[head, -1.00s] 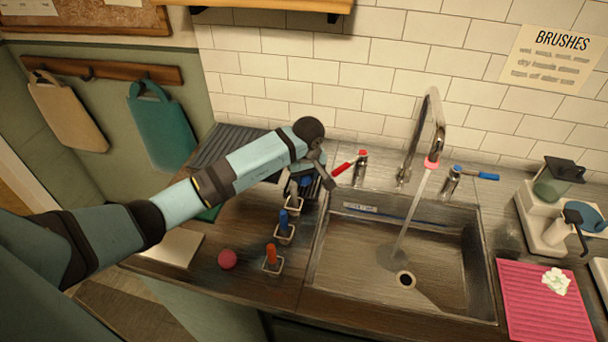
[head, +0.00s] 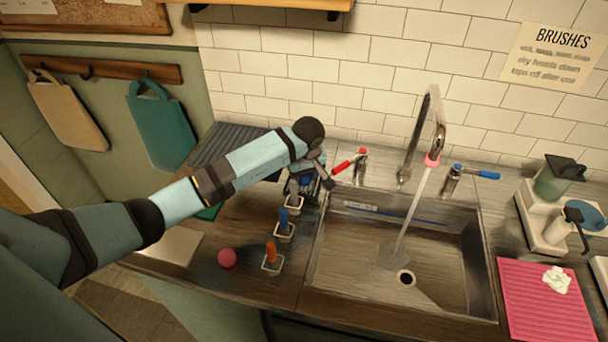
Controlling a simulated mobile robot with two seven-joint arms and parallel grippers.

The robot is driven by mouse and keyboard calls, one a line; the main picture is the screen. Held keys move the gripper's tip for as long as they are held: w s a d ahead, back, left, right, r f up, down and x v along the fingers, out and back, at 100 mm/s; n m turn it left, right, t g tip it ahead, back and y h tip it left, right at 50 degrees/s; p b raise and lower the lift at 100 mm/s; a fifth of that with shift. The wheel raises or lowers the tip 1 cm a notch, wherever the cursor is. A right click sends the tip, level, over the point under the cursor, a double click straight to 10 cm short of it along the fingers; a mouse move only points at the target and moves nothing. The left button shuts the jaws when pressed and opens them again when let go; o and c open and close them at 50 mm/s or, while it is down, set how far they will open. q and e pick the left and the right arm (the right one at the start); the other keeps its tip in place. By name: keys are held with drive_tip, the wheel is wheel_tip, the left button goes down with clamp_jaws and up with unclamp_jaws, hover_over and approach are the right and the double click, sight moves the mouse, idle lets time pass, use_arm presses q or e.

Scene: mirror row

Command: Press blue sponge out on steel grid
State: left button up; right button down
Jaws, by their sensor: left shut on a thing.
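My left gripper (head: 306,188) points down at the counter's left side, close to the sink's back left corner. It is shut on a small blue thing, mostly hidden by the fingers and wrist; I cannot tell whether this is the blue sponge. No other blue sponge shows clearly. I cannot make out a steel grid for certain; a dark ribbed panel (head: 228,143) lies behind the left arm. My right gripper is not in view.
Small white holders with a blue-handled piece (head: 284,222) and an orange-handled piece (head: 271,252) stand left of the sink (head: 345,270). A pink ball (head: 227,258) lies nearby. Water runs from the tap (head: 437,130). A pink mat (head: 535,315) lies right.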

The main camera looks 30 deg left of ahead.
use_arm(q)
drive_tip(key=shift+r+p, duration=0.6)
drive_tip(key=shift+r, duration=0.35)
drive_tip(key=shift+r+p, duration=1.35)
drive_tip(key=shift+r, duration=1.15)
wheel_tip(320, 180, down, 5)
drive_tip(key=b, duration=0.3)
drive_tip(key=shift+r+b, duration=0.15)
drive_tip(key=shift+b, duration=0.15)
drive_tip(key=shift+f+b, duration=0.3)
drive_tip(key=shift+f, duration=0.3)
drive_tip(key=shift+f+b, duration=0.6)
